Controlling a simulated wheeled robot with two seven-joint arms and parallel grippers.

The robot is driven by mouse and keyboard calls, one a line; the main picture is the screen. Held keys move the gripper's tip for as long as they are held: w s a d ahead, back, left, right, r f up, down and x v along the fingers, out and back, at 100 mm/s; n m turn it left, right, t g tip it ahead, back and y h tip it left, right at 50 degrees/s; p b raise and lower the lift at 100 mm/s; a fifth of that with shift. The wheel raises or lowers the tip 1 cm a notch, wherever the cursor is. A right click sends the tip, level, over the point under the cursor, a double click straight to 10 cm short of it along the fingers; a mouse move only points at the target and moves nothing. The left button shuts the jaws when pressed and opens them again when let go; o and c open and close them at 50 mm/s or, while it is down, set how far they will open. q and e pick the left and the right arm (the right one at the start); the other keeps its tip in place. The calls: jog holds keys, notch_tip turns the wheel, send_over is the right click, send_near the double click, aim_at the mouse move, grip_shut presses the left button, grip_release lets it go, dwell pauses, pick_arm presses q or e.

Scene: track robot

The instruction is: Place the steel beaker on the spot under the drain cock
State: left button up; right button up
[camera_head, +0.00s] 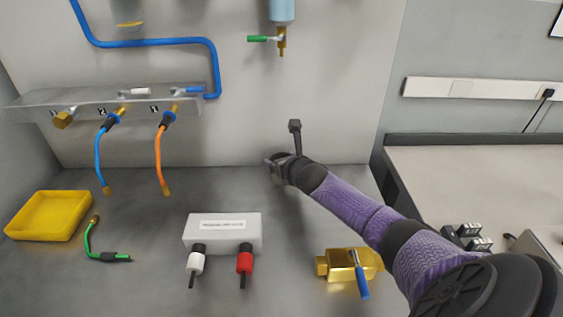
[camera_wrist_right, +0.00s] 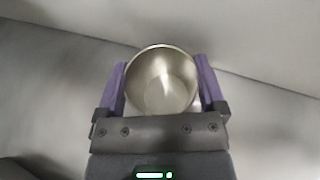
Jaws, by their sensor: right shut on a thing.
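The steel beaker (camera_wrist_right: 162,78) shows in the right wrist view from above, its round mouth open and its inside appearing empty. My right gripper (camera_wrist_right: 162,85) is shut on it, with one purple finger on each side. In the head view the right gripper (camera_head: 275,163) is near the back wall, low over the bench, and the beaker is mostly hidden by the gripper. The brass drain cock (camera_head: 281,42) with a green handle hangs on the wall well above the gripper, almost in line with it. The spot under it cannot be made out. My left gripper is out of view.
A yellow tray (camera_head: 48,215), a green hose (camera_head: 93,243), a white box (camera_head: 222,230) with white and red connectors, and a brass valve (camera_head: 345,263) lie on the steel bench (camera_head: 150,270). Blue and orange hoses (camera_head: 159,160) hang from the manifold (camera_head: 100,103) at left.

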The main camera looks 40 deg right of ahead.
jog(key=o, duration=1)
jog(key=shift+f, duration=0.1)
jog(key=shift+r, duration=0.2)
jog(key=shift+p+v, duration=2.9)
jog(key=shift+v, duration=3.05)
jog(key=shift+f, duration=0.1)
